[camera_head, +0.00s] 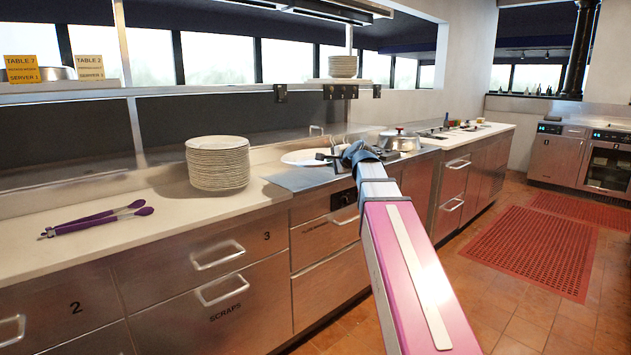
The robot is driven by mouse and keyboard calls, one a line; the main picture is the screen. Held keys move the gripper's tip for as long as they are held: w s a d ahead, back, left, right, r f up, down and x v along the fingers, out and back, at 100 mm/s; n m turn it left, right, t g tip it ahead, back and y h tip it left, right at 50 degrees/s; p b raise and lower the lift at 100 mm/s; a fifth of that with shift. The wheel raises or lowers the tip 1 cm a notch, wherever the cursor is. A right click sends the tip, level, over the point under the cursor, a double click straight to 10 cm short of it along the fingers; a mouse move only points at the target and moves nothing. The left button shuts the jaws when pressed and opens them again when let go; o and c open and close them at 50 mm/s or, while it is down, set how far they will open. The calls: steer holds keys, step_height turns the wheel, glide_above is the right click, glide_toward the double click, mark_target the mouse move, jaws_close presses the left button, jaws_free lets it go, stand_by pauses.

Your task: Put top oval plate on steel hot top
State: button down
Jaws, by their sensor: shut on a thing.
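A white oval plate (302,158) is at the counter's middle, over or on the steel hot top (297,181). I cannot tell whether its underside touches the steel. My gripper (331,155) is at the plate's right edge and is shut on it. My wrist and arm hide the gripper's far side and part of the steel surface. A tall stack of round-looking white plates (217,165) stands on the pale counter left of the steel top.
Purple-handled tongs (97,221) lie on the counter at left. A metal lidded pan (399,140) stands just right of my gripper. Another plate stack (343,67) sits on the shelf above. The counter between tongs and plate stack is clear.

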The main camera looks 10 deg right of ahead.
steer(key=shift+s+a+r+n+g+y, duration=0.3)
steer(key=shift+r+n+y, duration=0.15)
steer(key=shift+n+y, duration=0.1)
steer(key=shift+s+a+r+n+g+y, duration=0.2)
steer(key=shift+s+r+n+g+y, duration=0.1)
steer(key=shift+r+n+y, duration=0.2)
steer(key=shift+w+f, duration=0.1)
steer(key=w+d+f, duration=0.3)
steer(key=w+f, duration=0.7)
steer(key=shift+w+f, duration=0.4)
steer(key=c, duration=1.7)
jaws_free()
steer(key=shift+f, duration=0.2)
steer(key=o, duration=0.4)
steer(key=shift+r, duration=0.15)
